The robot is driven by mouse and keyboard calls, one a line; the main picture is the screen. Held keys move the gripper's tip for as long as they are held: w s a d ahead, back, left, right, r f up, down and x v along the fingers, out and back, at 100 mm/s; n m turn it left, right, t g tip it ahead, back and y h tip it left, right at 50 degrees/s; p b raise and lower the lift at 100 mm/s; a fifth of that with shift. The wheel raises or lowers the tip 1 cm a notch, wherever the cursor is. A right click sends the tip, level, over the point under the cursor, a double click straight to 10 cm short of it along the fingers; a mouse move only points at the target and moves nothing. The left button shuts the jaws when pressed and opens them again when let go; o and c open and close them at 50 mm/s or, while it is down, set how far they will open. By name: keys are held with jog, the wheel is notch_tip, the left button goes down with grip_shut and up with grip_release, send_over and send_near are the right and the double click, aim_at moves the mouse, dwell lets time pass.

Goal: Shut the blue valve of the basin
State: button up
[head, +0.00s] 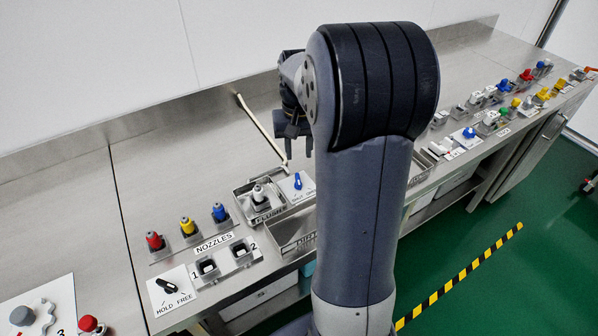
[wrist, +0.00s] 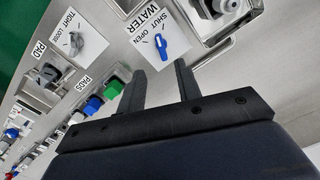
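The blue valve (head: 298,182) is a small lever handle on a white plate, just left of my arm in the head view. In the wrist view the blue valve (wrist: 159,48) sits on a plate marked WATER, SHUT and OPEN. Its lever stands near the lettering, but I cannot tell for certain which mark it points to. My gripper (wrist: 161,68) is open and empty, its two dark fingers apart below the valve in the picture. In the head view my gripper (head: 293,138) hangs above the bench, behind the valve plate, touching nothing visible. My arm hides part of the basin (head: 290,242).
A tray with a white-topped fitting (head: 259,196) stands left of the valve. A pale bent pipe (head: 262,130) runs behind it. Red (head: 154,241), yellow and blue nozzles stand farther left. In the wrist view, a TIGHT/LOOSE knob (wrist: 74,44) and coloured pads lie to the left.

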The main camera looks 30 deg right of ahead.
aim_at(299, 181)
notch_tip(299, 181, down, 10)
jog(key=shift+f, duration=0.1)
dwell(0.4)
jog(key=shift+s, duration=0.1)
grip_shut()
